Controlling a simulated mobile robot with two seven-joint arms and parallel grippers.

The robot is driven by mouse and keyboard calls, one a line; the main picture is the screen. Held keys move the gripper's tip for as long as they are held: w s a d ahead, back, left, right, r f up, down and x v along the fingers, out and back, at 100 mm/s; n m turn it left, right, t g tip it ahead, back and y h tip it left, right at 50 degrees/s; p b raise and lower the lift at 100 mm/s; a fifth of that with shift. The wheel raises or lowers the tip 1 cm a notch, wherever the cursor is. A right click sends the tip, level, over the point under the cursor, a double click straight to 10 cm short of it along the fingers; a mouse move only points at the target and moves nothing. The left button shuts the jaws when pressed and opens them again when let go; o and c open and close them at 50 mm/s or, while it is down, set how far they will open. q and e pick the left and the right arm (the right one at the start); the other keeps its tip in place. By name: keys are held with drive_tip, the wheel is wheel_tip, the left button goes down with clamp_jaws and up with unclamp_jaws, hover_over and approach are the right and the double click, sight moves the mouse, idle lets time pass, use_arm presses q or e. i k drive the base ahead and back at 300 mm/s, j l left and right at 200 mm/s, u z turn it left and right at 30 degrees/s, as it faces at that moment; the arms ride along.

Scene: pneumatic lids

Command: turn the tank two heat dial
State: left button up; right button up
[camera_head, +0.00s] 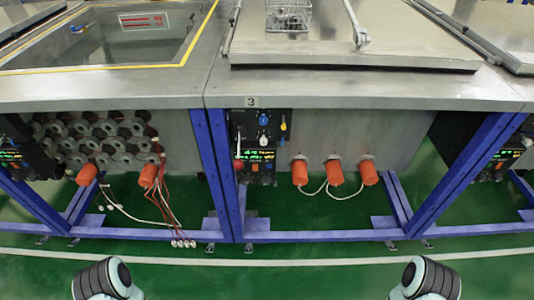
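A black control panel (258,143) hangs on the front of the middle tank (330,80), below a small plate marked 3. It carries a white knob, a blue knob, a yellow part and a green-lit display (257,156). A second control panel (22,150) with a green display is at the left edge, below the open tank (120,45); its dials are too small to tell apart. No label reading 2 can be made out. Only dark, rounded parts of my two arms show at the bottom edge; neither gripper is in view.
Blue frame legs (215,170) stand beside the panels. Orange cylinders (334,173) with cables stick out below the tanks. A wire basket (288,15) sits on the middle tank's closed lid. Another panel (500,155) is at far right. The green floor (260,280) in front is clear.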

sight(17, 178)
drive_tip(key=l+u, duration=0.1)
drive_tip(key=u, duration=1.8)
